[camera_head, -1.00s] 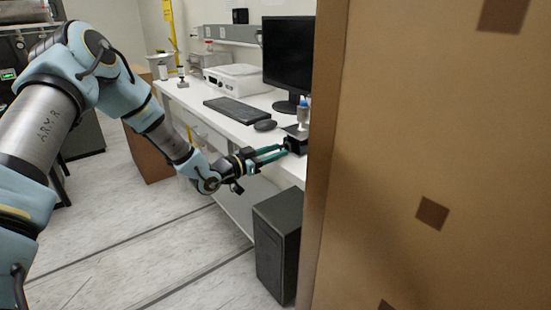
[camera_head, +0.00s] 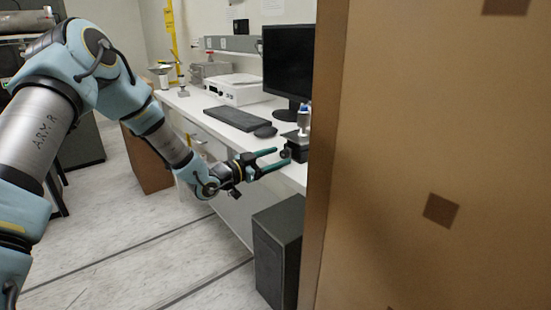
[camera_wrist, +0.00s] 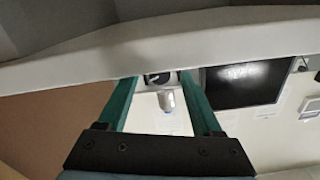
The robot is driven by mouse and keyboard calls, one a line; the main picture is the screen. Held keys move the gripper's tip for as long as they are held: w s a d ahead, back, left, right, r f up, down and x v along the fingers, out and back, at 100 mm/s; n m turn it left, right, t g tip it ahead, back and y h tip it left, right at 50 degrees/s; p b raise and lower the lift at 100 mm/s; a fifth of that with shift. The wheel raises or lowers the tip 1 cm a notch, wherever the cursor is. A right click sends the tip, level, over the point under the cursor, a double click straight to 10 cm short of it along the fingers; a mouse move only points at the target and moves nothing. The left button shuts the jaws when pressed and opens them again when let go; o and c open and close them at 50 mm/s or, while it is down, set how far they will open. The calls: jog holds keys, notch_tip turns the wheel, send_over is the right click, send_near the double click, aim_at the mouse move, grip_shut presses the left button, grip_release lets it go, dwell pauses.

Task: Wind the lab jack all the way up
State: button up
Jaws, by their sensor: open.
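The lab jack (camera_head: 298,150) stands on the bench edge near the monitor, a dark block partly cut off by the brown panel. Its black knob (camera_head: 286,154) faces my gripper, and the knob also shows in the wrist view (camera_wrist: 160,78). A bottle with a blue cap (camera_head: 304,116) stands on the jack. My gripper (camera_head: 282,157) is open, with its two green fingers spread on either side of the knob. In the wrist view the knob lies between the fingertips (camera_wrist: 161,77), apparently without contact. How high the jack stands is hard to tell.
A large brown panel (camera_head: 400,120) blocks the right side. A mouse (camera_head: 265,132), a keyboard (camera_head: 237,118) and a monitor (camera_head: 287,62) are on the white bench beside the jack. A dark computer case (camera_head: 277,255) stands under the bench. The floor at left is clear.

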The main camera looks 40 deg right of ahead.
jog(key=shift+a, duration=0.1)
jog(key=a+b, duration=0.3)
jog(key=a, duration=0.7)
jog(key=shift+w+a, duration=0.3)
notch_tip(320, 180, up, 5)
jog(key=d+n+y+b, duration=0.2)
jog(key=n+y, duration=0.2)
jog(key=y, duration=0.1)
jog(key=shift+g, duration=0.3)
jog(key=x, duration=0.3)
jog(key=p+x, duration=0.1)
jog(key=x, duration=0.6)
jog(key=shift+w+d, duration=0.3)
jog(key=shift+d, duration=0.05)
jog(key=shift+c, duration=0.2)
grip_shut()
